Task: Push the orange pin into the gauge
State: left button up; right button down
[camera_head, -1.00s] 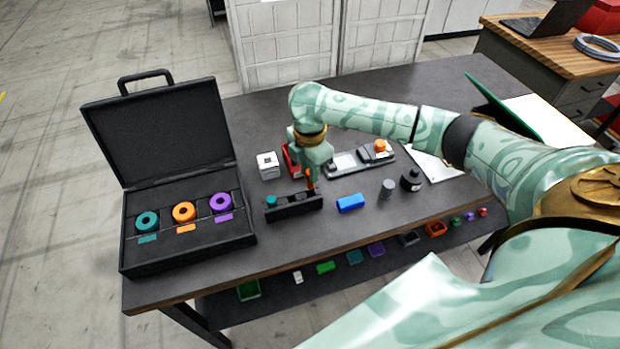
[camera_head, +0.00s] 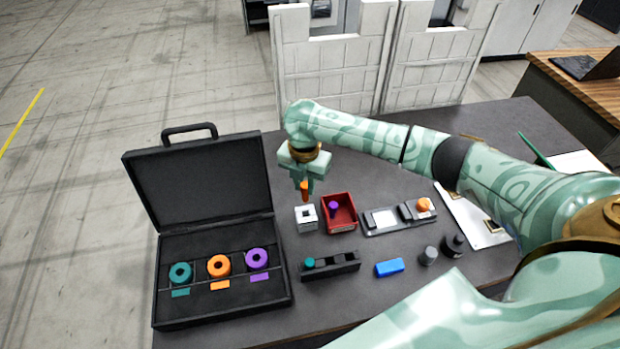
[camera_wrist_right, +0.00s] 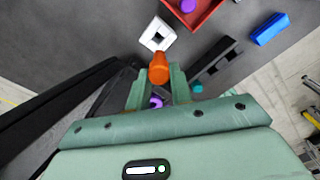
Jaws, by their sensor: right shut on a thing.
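My right gripper (camera_head: 303,180) is shut on the orange pin (camera_head: 305,190), which points down. It holds the pin over the white gauge (camera_head: 306,218), a small block with a dark square opening in its top. In the right wrist view the pin (camera_wrist_right: 158,70) sits between the fingers (camera_wrist_right: 157,88), and the gauge (camera_wrist_right: 146,40) lies just beyond its end. The pin appears to be above the gauge, but I cannot tell whether its tip touches. My left gripper is not in view.
A red bin (camera_head: 350,226) with a purple piece stands right beside the gauge. In front is a black rack (camera_head: 345,266) with a teal pin. An open black case (camera_head: 168,318) with coloured rings is at the left. A blue block (camera_head: 389,267) lies at the right.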

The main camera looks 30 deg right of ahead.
aim_at(305, 196)
jog(key=shift+w+d+f+n, duration=0.15)
jog(key=shift+w+n, duration=0.15)
jog(key=shift+n, duration=0.4)
jog(key=shift+s+n, duration=0.25)
jog(key=shift+n, duration=0.05)
jog(key=shift+b, duration=0.35)
jog(key=shift+w+f+b, duration=0.1)
jog(key=shift+f+b, duration=0.2)
notch_tip(305, 196, down, 3)
jog(key=b, duration=0.3)
jog(key=shift+r+b, duration=0.1)
jog(key=shift+b, duration=0.3)
jog(key=shift+f+b, duration=0.3)
jog(key=shift+f, duration=0.85)
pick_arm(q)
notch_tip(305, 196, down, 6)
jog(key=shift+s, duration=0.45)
